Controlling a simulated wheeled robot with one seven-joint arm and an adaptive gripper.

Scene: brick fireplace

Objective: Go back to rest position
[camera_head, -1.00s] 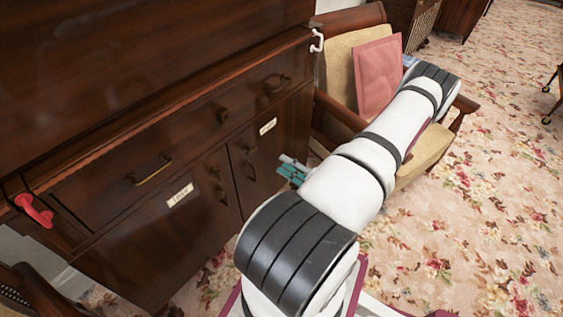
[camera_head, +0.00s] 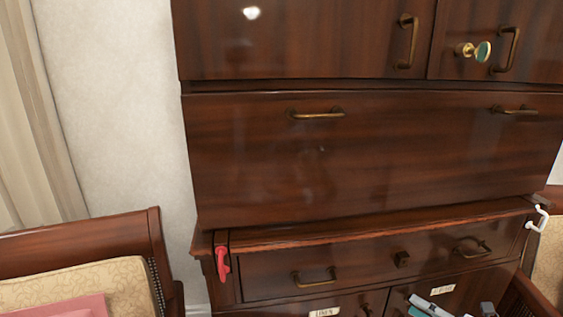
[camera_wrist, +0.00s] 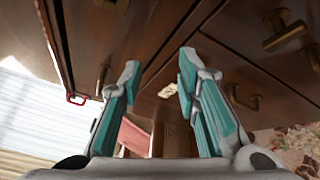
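My gripper (camera_wrist: 158,85) shows in the wrist view with its two teal-padded fingers spread apart and nothing between them. In the head view only part of my gripper (camera_head: 432,306) shows at the bottom right edge, in front of the lower doors of the dark wooden cabinet (camera_head: 300,160). The rest of my arm is out of the head view. Whether my gripper touches the cabinet cannot be told.
A red hook (camera_head: 222,263) and a white hook (camera_head: 538,219) are on the cabinet's ledge. A gold knob with a teal face (camera_head: 474,50) is on an upper door. A cushioned chair (camera_head: 110,275) stands at left; another chair's edge (camera_head: 550,260) shows at right.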

